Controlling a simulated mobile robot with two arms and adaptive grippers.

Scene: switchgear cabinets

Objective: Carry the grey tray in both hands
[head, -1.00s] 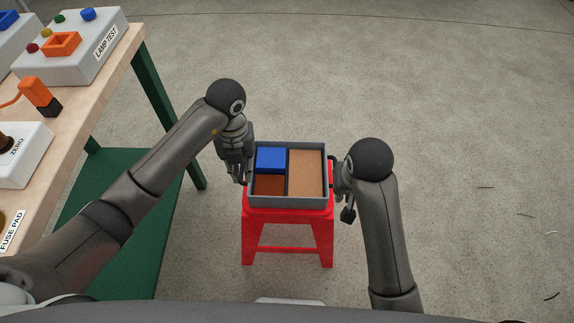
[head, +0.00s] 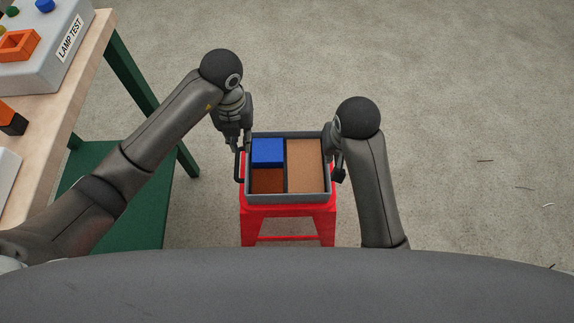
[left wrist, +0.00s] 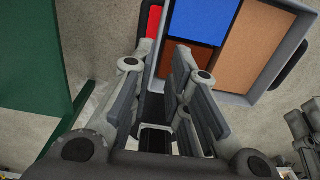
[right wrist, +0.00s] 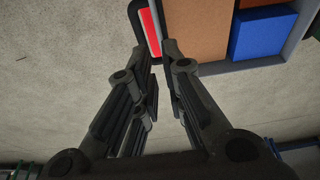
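The grey tray (head: 287,200) rests on a red stool (head: 288,212). It has a blue block (head: 268,151) in its back left compartment, a brown front left compartment and a tan right side. Its black left handle (head: 238,167) sticks out at the left. My left gripper (head: 237,147) is at the back end of that handle, with its fingers apart in the left wrist view (left wrist: 155,60). My right gripper (head: 338,168) is beside the tray's right side. In the right wrist view its fingers (right wrist: 162,50) are apart, just short of a black handle (right wrist: 140,18).
A workbench (head: 75,75) with a green frame and a grey lamp test box (head: 60,50) stands at the left. Its green lower shelf (head: 120,200) reaches towards the stool. The concrete floor behind and to the right is clear.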

